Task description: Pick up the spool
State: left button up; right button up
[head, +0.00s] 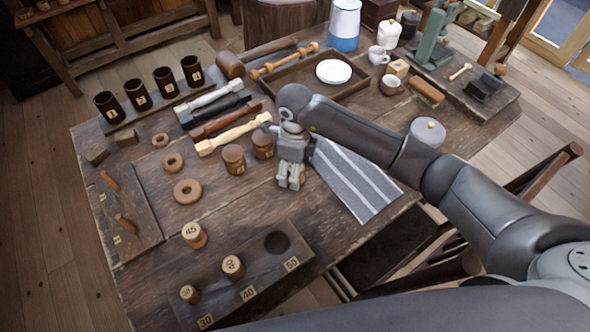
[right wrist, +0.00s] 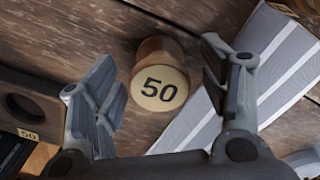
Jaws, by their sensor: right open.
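A wooden spool marked 50 (right wrist: 158,88) stands on the table between the spread fingers of my right gripper (right wrist: 160,100), with a gap on each side. In the head view my right gripper (head: 289,184) points down over the table left of the striped cloth and hides that spool. The spool board (head: 223,312), marked 30, 40 and 50, has an empty round hole (head: 277,243) at the 50 end. Two small spools (head: 233,266) (head: 190,293) sit in its other places. A spool that seems marked 45 (head: 194,235) stands on the table behind the board. My left gripper is out of view.
The striped cloth (head: 357,181) lies right of the gripper. Two brown cylinders (head: 233,159) (head: 264,144) stand just behind left. Wooden rings (head: 187,191), a pegged board (head: 138,236) and dark cups (head: 108,107) are further left. A tray (head: 300,80) with a white dish is behind.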

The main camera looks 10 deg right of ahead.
jog(key=c, duration=1.1)
jog(key=shift+c, duration=0.2)
jog(key=shift+r, duration=0.2)
